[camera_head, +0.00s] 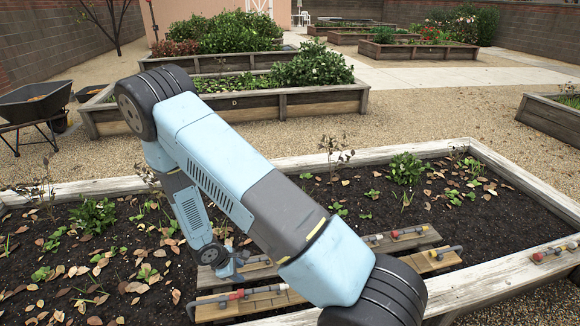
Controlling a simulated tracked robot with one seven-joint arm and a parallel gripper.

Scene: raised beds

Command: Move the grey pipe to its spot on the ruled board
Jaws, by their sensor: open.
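A short grey pipe (448,250) with a yellowish fitting lies at the right end of the front wooden board (416,268), in the planting bed. Another grey pipe piece (210,299) with red fittings lies on the left end of the front board. I cannot tell which is the task's pipe, and no ruled lines can be made out on the boards. My gripper (238,274) is small and points down over the left part of the rear board (208,279). It is open; whether anything lies between its fingers cannot be made out. My arm hides the middle of both boards.
More pipe pieces with red ends lie on the rear board's right end (408,232) and on the bed's right rim (556,250). Dark soil with leaves and small plants (92,215) surrounds the boards. A wheelbarrow (35,105) and other raised beds (300,100) stand behind.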

